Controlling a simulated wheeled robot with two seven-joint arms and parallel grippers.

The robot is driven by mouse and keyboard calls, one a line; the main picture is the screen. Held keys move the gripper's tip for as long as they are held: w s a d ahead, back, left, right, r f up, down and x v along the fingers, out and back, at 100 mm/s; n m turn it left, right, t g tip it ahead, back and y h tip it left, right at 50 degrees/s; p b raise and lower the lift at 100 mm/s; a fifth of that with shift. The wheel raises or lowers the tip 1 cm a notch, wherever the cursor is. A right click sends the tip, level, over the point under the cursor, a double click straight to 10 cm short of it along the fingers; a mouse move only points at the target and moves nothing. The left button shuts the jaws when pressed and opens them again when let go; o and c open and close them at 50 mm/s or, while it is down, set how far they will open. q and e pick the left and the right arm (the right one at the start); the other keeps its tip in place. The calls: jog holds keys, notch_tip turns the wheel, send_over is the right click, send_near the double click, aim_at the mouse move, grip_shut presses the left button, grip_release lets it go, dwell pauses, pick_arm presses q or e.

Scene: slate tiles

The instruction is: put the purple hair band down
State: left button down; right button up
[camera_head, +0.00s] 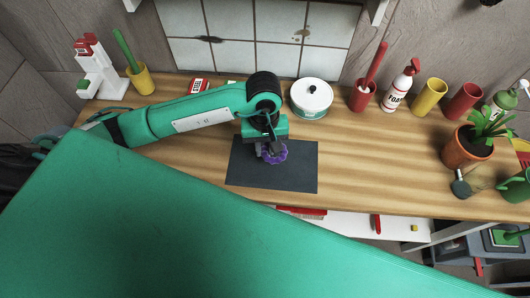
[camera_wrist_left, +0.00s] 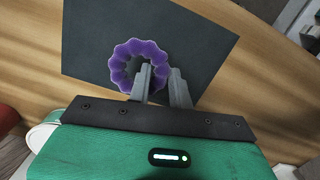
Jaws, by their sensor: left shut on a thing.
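The purple hair band (camera_head: 283,155) is a scalloped ring over the dark mat (camera_head: 300,178) on the wooden counter. It also shows in the left wrist view (camera_wrist_left: 119,62), with the mat (camera_wrist_left: 205,35) behind it. My left gripper (camera_head: 266,150) points down over the mat and is shut on one side of the band. In the wrist view its two grey fingers (camera_wrist_left: 162,75) stand on either side of the ring's right edge. I cannot tell whether the band touches the mat. My right gripper is not in view.
A red cup (camera_head: 362,96), a soap bottle (camera_head: 398,88) and a yellow cup (camera_head: 429,97) line the back. A potted plant (camera_head: 468,150) stands at the right. The counter right of the mat is clear.

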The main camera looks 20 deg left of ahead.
aim_at(265, 156)
pick_arm(q)
jog(key=shift+f, duration=2.5)
jog(key=c, duration=1.3)
grip_release()
jog(key=shift+o, duration=0.2)
